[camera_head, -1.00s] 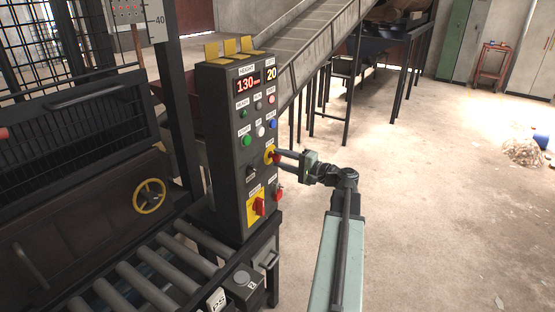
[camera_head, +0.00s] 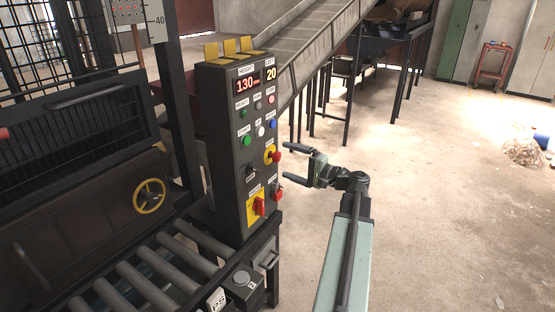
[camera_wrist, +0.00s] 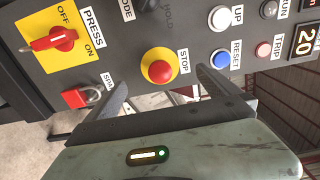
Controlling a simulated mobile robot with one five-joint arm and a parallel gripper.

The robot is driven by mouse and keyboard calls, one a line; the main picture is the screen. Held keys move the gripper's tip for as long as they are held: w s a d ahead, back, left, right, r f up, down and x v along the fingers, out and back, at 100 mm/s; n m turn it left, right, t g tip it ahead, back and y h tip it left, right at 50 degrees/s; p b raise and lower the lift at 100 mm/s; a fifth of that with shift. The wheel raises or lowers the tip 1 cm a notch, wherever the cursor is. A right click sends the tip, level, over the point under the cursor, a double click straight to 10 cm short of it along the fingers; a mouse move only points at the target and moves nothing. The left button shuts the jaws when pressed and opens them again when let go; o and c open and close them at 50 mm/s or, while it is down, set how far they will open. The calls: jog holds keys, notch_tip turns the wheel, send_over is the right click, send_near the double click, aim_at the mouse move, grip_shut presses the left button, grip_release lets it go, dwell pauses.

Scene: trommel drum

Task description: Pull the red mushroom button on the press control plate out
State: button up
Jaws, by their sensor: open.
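The red mushroom button (camera_head: 276,156) stands out from a round yellow collar on the front of the dark press control plate (camera_head: 234,160). In the wrist view the red button (camera_wrist: 159,71) sits beside the STOP label, between my fingertips and a little beyond them. My gripper (camera_head: 284,163) is open and empty, to the right of the plate, with its fingers pointing at it. In the wrist view my gripper (camera_wrist: 161,84) shows its two fingers spread on either side of the button, apart from it.
Near the button are a blue RESET button (camera_wrist: 220,60), a white UP button (camera_wrist: 221,18), a red padlock (camera_wrist: 88,96) and a red PRESS switch (camera_wrist: 53,38) on yellow. Rollers (camera_head: 130,285) lie below left.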

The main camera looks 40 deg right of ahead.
jog(key=v, duration=0.4)
jog(key=shift+s, duration=0.4)
